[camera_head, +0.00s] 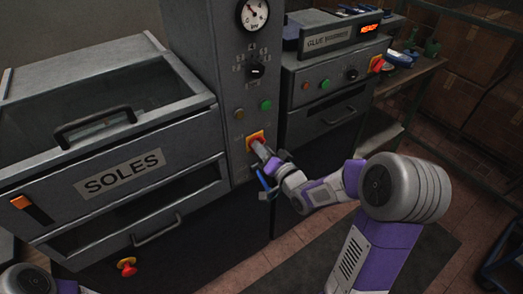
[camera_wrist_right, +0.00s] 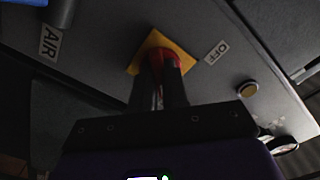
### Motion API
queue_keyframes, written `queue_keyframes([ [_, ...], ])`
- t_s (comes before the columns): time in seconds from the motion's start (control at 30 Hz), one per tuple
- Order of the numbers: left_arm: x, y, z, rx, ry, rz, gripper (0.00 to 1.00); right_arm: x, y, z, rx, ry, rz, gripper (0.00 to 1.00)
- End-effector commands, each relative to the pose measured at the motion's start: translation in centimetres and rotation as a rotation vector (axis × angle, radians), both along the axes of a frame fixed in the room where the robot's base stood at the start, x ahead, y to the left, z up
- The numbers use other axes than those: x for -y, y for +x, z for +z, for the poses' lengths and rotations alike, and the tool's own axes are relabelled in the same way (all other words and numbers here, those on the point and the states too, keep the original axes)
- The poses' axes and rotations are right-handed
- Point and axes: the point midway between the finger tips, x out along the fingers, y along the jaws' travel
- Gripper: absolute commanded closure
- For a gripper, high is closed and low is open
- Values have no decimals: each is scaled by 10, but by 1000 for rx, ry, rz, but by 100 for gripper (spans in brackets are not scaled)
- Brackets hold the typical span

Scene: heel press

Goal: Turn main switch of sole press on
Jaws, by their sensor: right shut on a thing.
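The main switch is a red handle (camera_wrist_right: 172,57) on a yellow plate (camera_wrist_right: 148,47) on the grey column of the sole press. The yellow plate also shows in the head view (camera_head: 250,139), below the green button. My right gripper (camera_head: 262,150) is at the switch; in the right wrist view its two dark fingers (camera_wrist_right: 159,82) are shut on the red handle and hide part of it. An OFF label (camera_wrist_right: 217,53) sits to the right of the plate in that view. The handle's exact angle is hard to tell. My left gripper is out of view.
A blue lever (camera_head: 263,181) is close below my right gripper, near an AIR label (camera_wrist_right: 50,42). The SOLES drawer (camera_head: 150,194) with its handles stands left. The glue machine (camera_head: 335,80) is right. A red knob (camera_head: 127,266) is low at left.

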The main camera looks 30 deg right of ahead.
Motion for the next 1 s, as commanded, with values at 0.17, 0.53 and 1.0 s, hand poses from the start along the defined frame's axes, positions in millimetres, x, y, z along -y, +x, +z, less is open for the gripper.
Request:
queue_keyframes([
  [0.17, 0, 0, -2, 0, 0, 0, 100, -1, -1, -3, -10, 38, 3, 100],
  [0.53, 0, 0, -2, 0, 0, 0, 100, -1, -1, -3, -12, 52, 3, 100],
  [1.0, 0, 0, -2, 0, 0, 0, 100, -1, 0, -1, -7, 50, 1, 61],
])
